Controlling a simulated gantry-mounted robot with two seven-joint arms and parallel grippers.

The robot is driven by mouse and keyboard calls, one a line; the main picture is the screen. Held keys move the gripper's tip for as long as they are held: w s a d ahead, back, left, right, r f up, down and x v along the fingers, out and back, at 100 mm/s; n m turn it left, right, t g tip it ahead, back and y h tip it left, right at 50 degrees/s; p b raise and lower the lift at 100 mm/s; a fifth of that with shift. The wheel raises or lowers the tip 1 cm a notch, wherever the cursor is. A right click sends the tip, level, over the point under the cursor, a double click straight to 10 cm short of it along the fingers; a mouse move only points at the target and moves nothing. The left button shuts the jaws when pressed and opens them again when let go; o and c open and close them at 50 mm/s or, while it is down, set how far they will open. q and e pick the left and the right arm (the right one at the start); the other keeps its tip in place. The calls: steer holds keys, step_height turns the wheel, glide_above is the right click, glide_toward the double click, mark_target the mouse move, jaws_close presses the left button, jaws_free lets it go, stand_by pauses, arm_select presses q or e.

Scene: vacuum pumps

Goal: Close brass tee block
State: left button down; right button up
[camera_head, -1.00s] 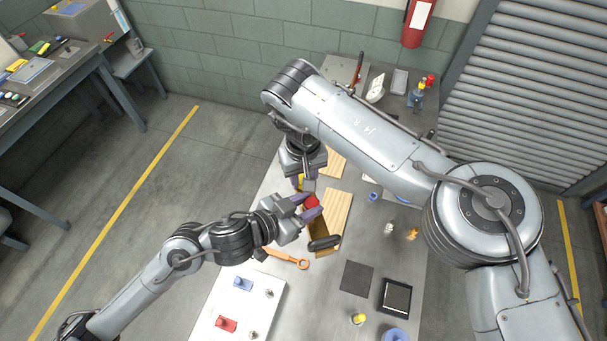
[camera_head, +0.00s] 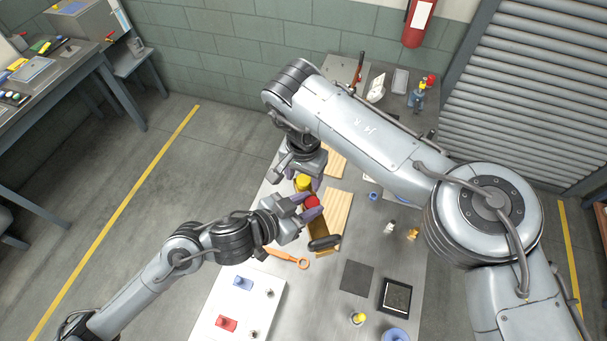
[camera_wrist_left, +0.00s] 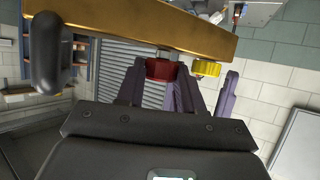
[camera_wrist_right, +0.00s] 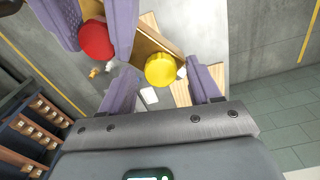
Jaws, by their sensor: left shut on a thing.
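The brass tee block (camera_head: 318,228) is a long gold bar with a black rounded handle (camera_head: 325,243), a red knob (camera_head: 311,201) and a yellow knob (camera_head: 303,183). In the left wrist view the brass bar (camera_wrist_left: 150,28) crosses the top. My left gripper (camera_head: 306,206) is shut on the red knob, which also shows in the left wrist view (camera_wrist_left: 160,70). My right gripper (camera_head: 302,178) is open, with its fingers on either side of the yellow knob. In the right wrist view that knob (camera_wrist_right: 161,70) lies between the open fingers; finger contact is unclear.
Wooden boards (camera_head: 338,212) lie on the grey table beside the block. An orange wrench (camera_head: 290,259) lies below it. A white panel (camera_head: 245,302) with coloured knobs is at lower left, and a black tray (camera_head: 396,297) at lower right.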

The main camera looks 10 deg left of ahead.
steer(key=shift+r, duration=0.15)
steer(key=shift+r, duration=2.15)
steer(key=shift+c, duration=0.2)
